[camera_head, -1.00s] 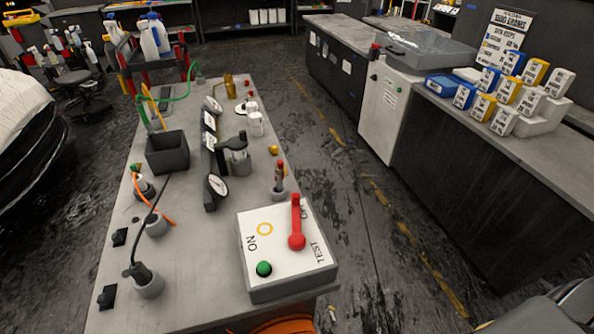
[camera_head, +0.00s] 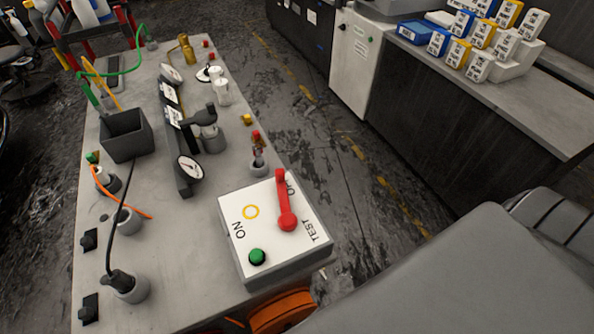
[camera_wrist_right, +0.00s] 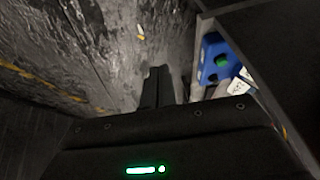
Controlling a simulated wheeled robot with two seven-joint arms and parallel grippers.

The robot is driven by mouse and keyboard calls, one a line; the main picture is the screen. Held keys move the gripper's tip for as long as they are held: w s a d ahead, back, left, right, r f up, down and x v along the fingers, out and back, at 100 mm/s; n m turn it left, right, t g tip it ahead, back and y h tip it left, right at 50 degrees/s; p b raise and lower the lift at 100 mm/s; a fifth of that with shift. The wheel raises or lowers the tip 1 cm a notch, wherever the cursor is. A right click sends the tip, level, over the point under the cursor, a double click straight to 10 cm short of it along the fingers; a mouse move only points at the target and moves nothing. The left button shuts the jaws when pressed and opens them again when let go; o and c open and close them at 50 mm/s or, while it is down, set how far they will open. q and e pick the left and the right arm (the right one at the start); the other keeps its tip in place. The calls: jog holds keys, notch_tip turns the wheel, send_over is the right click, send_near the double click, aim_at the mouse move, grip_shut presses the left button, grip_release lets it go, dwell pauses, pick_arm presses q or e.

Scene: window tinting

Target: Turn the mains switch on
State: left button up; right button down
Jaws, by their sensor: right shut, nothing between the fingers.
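The mains switch box (camera_head: 240,215) is a white-topped grey box at the near right corner of the bench, in the head view. Its red lever (camera_head: 283,200) has its pivot near the right side and points up the picture to the partly covered "OFF" label. "ON" is printed at the left and "TEST" at the lower right. My right gripper (camera_wrist_right: 157,85) shows in the wrist view, shut and empty over the dark floor; the switch is not recognisable there. My left gripper is not in view.
The grey bench (camera_head: 190,240) holds gauges, a black bin (camera_head: 125,137) and cups with tools. An orange reel (camera_head: 283,312) sits below its near edge. My grey arm fills the lower right. A blue item (camera_wrist_right: 215,60) lies close right of my right gripper.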

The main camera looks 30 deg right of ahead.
jog(key=w+d+r+m+t+y, duration=0.1)
jog(key=w+d+r+m+t, duration=0.15)
jog(key=w+r, duration=0.55)
jog(key=w+d+r+m+t+y, duration=0.1)
jog(key=w+d+r+t+y, duration=0.25)
jog(key=w, duration=0.55)
jog(key=w+d+r+t+y+b, duration=0.15)
jog(key=w+r, duration=0.25)
jog(key=r, duration=0.6)
jog(key=w+r+y, duration=0.2)
jog(key=w+r, duration=0.2)
jog(key=r, duration=0.6)
pick_arm(q)
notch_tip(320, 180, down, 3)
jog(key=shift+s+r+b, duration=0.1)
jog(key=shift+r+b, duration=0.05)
jog(key=shift+b, duration=0.3)
pick_arm(e)
jog(key=s+a+r+g+y, duration=0.2)
jog(key=r+g+y, duration=0.1)
jog(key=r, duration=0.8)
jog(key=s+a+r+g+y, duration=0.2)
jog(key=r+g+y, duration=0.2)
jog(key=r, duration=0.7)
jog(key=shift+s+a+n+y, duration=0.2)
jog(key=shift+a+n+y, duration=0.15)
jog(key=shift+y, duration=0.15)
